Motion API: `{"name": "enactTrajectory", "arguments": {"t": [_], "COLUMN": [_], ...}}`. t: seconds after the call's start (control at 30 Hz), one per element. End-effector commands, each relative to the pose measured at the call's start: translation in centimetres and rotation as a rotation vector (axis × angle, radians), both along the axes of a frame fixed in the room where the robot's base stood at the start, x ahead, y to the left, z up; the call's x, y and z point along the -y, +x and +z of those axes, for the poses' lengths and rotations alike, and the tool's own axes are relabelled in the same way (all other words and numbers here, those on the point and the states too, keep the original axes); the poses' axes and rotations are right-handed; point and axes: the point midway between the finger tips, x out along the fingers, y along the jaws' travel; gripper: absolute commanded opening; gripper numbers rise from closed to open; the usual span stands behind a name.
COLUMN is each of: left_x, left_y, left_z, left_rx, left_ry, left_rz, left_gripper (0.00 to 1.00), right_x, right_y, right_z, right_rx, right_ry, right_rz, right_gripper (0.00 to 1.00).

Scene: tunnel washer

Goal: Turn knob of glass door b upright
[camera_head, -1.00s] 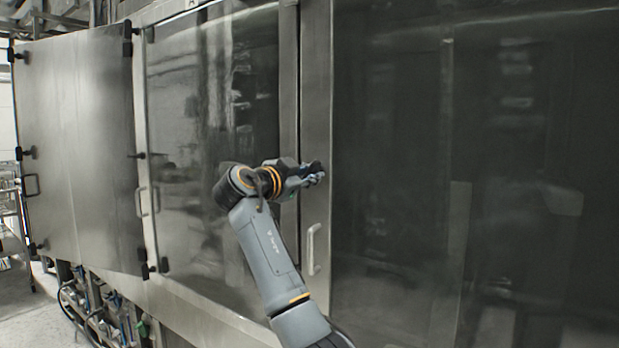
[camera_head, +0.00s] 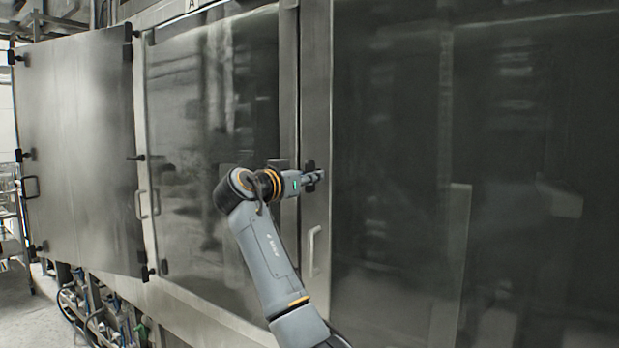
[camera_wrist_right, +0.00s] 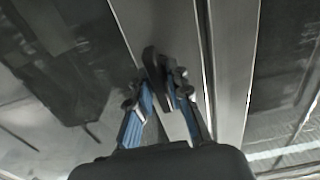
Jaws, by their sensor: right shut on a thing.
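Glass door b (camera_head: 480,180) is the large dark glass door on the right, with a metal frame along its left edge. Its small black knob (camera_head: 309,164) sits on that frame, partly hidden by my right gripper (camera_head: 314,178). In the right wrist view the dark knob (camera_wrist_right: 152,64) stands between the fingertips of the right gripper (camera_wrist_right: 164,82). The fingers are shut on it. The visible part of the knob looks close to upright in the head view, but its exact angle is hard to tell. My left gripper is not in view.
A pale vertical handle (camera_head: 313,250) is on the door frame just below the gripper. Another glass door (camera_head: 190,110) is to the left, under a label "A" (camera_head: 191,5). A metal panel door (camera_head: 80,150) stands farther left. Floor shows at bottom left.

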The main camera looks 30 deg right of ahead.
Motion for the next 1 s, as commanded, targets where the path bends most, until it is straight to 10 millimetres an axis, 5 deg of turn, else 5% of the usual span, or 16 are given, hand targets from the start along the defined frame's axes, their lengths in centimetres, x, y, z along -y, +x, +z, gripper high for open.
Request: {"name": "enactTrajectory", "arguments": {"t": [0.43,0.47,0.53,1.0], "left_x": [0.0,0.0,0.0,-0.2], "left_y": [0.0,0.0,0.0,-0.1], "left_z": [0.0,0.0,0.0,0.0], "left_rx": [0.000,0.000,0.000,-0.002], "left_ry": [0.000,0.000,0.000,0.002], "left_rz": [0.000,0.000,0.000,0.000], "left_gripper": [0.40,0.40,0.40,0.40], "right_x": [0.0,0.0,0.0,-1.6], "right_y": [0.0,0.0,0.0,-0.5], "right_z": [0.1,0.1,0.1,0.0], "right_rx": [-0.008,-0.008,-0.007,-0.007], "right_ry": [-0.004,-0.004,-0.004,-0.005], "right_rz": [0.001,0.001,0.000,0.003], "right_gripper": [0.00,0.22,0.34,0.34]}}
